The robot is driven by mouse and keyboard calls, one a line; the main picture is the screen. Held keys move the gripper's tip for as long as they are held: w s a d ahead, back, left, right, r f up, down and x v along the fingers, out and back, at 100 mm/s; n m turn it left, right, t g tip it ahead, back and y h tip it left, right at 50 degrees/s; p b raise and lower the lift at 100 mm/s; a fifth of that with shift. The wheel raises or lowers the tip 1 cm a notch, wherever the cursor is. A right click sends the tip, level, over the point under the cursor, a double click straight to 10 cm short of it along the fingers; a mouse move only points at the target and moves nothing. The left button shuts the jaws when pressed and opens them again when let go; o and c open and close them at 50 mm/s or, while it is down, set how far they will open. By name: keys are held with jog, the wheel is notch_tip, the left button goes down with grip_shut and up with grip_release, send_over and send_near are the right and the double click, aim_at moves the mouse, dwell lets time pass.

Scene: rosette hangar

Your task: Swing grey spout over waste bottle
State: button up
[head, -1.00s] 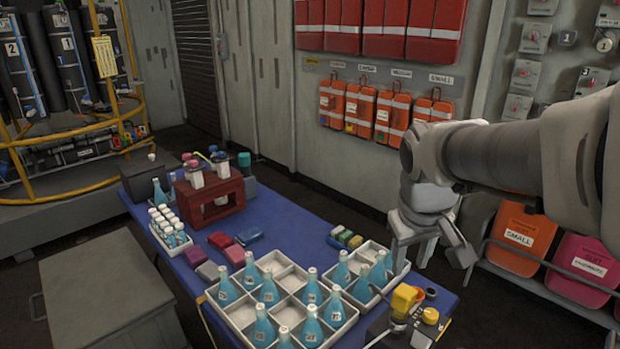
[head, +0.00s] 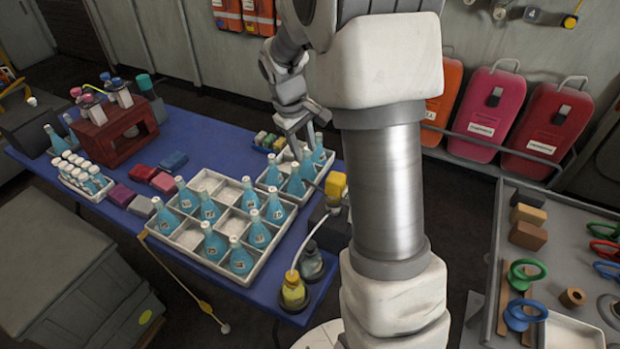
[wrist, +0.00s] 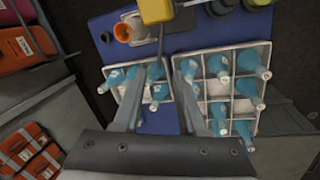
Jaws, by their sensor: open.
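A pump-like unit with a yellow block (head: 335,186) stands at the table's right edge; the yellow block (wrist: 155,10) also shows at the top of the wrist view. A thin grey spout (wrist: 160,45) runs from it toward the small bottle tray. My gripper (wrist: 166,62) is open, and the spout's end appears between its fingertips; contact is unclear. In the head view my gripper (head: 308,138) is over the small tray. No readable label shows which is the waste bottle. A pale curved tube reaches the yellow one.
The small tray (head: 288,212) and larger divided tray (head: 187,238) hold several blue bottles close to my gripper. An orange cup (wrist: 127,31) sits beside the yellow block. A red rack (head: 113,140) stands farther back. A grey tool table (head: 487,290) is at right.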

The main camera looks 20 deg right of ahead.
aim_at(314, 185)
jog(key=x, duration=1.3)
jog(key=shift+f+b, duration=0.1)
jog(key=shift+b, duration=0.3)
grip_shut()
dwell(0.6)
